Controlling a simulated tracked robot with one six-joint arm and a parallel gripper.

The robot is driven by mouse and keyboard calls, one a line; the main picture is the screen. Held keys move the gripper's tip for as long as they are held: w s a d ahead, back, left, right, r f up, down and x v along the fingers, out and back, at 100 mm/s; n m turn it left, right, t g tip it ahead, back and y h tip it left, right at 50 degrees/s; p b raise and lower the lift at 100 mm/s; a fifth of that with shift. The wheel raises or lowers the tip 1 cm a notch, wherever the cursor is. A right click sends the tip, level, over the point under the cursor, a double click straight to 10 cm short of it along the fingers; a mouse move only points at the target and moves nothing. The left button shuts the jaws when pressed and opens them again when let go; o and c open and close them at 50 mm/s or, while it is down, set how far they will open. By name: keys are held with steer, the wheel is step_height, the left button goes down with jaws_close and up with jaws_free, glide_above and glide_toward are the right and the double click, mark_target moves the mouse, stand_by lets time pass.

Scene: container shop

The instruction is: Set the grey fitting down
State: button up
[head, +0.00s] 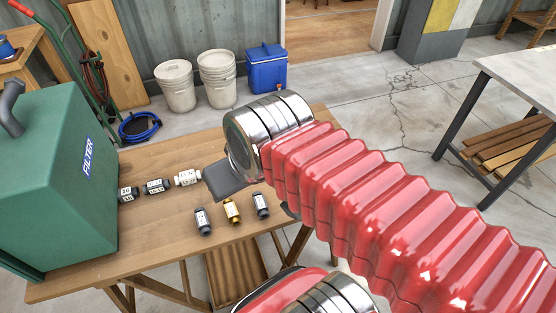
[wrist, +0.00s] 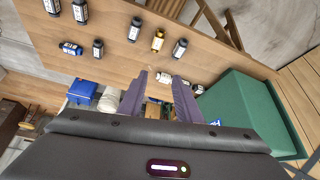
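Several dark grey fittings with white labels stand or lie on the table, such as one in the back row (head: 156,186) and one in the front row (head: 202,222). I cannot tell which is the task's grey fitting.
A green box marked FILTER (head: 60,185) stands at the table's left. A yellow fitting (head: 232,210) is between two dark ones. The wooden table (head: 150,245) has bare room at its front. More fittings show at the wrist view's left, such as this one (wrist: 98,48).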

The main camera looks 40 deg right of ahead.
steer(key=shift+o, duration=0.4)
steer(key=o, duration=0.3)
steer(key=shift+w+d, duration=0.15)
steer(key=shift+w, duration=0.1)
steer(key=shift+o, duration=0.2)
steer(key=shift+w+d+f, duration=0.15)
steer(key=shift+w, duration=0.15)
steer(key=w+d+f+m, duration=0.1)
steer(key=w+d+f, duration=0.3)
steer(key=d, duration=0.3)
steer(key=w+d+f+m, duration=0.1)
steer(key=w+d+f, duration=0.3)
steer(key=d, duration=0.3)
steer(key=w+d+f+m+g+h, duration=0.1)
steer(key=w+d+f, duration=0.3)
steer(key=d, duration=0.4)
steer(key=shift+x, duration=0.85)
steer(key=shift+x, duration=4.3)
steer(key=shift+f, duration=0.1)
